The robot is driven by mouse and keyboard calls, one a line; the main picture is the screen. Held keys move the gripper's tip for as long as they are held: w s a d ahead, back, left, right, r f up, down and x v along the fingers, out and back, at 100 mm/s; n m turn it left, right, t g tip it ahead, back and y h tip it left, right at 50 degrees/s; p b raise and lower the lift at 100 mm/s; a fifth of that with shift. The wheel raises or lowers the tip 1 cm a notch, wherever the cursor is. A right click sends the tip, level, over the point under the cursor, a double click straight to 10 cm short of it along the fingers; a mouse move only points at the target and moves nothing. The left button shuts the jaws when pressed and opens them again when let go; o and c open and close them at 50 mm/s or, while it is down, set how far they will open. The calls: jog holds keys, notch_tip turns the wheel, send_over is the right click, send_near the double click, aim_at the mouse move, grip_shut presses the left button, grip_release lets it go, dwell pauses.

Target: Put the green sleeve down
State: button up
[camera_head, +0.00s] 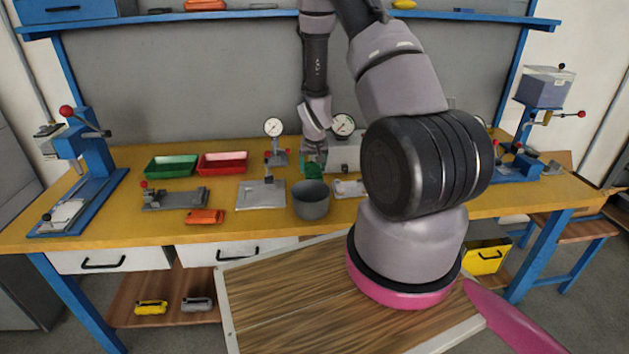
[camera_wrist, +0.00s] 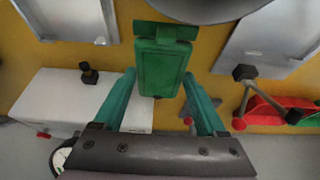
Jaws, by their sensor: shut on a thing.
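The green sleeve (camera_wrist: 162,65) is a small flat green block with a wider bar at one end. In the wrist view it sits between the teal fingertips of my gripper (camera_wrist: 159,76), which is shut on it. In the head view the sleeve (camera_head: 314,171) shows as a small green patch under my gripper (camera_head: 313,162), just behind the grey bowl (camera_head: 311,203). The bowl's rim also shows beside the sleeve in the wrist view (camera_wrist: 200,8). I cannot tell whether the sleeve touches the yellow bench (camera_head: 240,222).
A green tray (camera_head: 171,167) and red tray (camera_head: 222,163) stand left of my gripper. A grey plate fixture (camera_head: 261,195) lies left of the bowl, and an orange piece (camera_head: 204,216) near the front. A white box with a gauge (camera_head: 343,152) stands close to the right.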

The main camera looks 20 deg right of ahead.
jog(key=shift+f, duration=2.6)
jog(key=o, duration=1.3)
jog(key=shift+f, duration=0.15)
